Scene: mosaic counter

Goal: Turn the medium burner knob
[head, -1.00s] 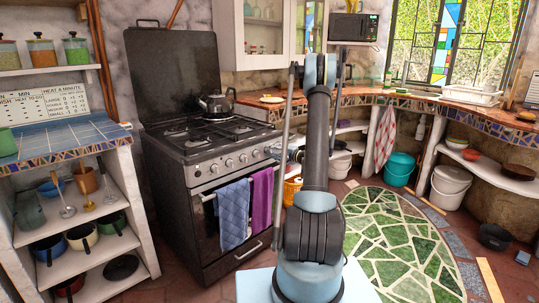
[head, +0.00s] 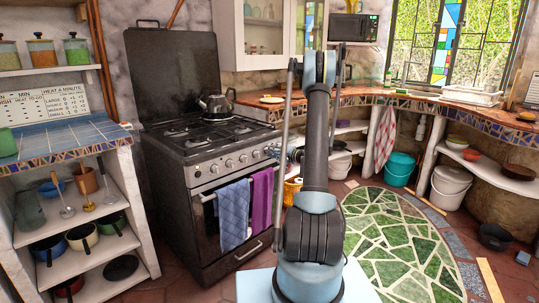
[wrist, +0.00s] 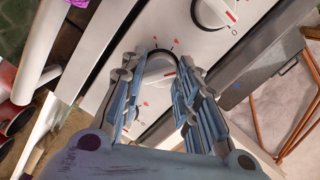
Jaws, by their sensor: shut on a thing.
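The black stove (head: 225,185) stands left of centre in the head view, with a row of round knobs (head: 229,163) along its pale front panel. In the wrist view a white burner knob (wrist: 158,70) with red marks around it sits between the fingers of my gripper (wrist: 157,68). My gripper is shut on this knob, with a finger on each side. In the head view my arm partly hides the right end of the panel.
A kettle (head: 216,103) stands on the hob. A blue towel (head: 234,213) and a purple towel (head: 262,196) hang from the oven handle below the knobs. A tiled counter (head: 65,145) with open shelves is at left. The green mosaic floor (head: 395,240) at right is clear.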

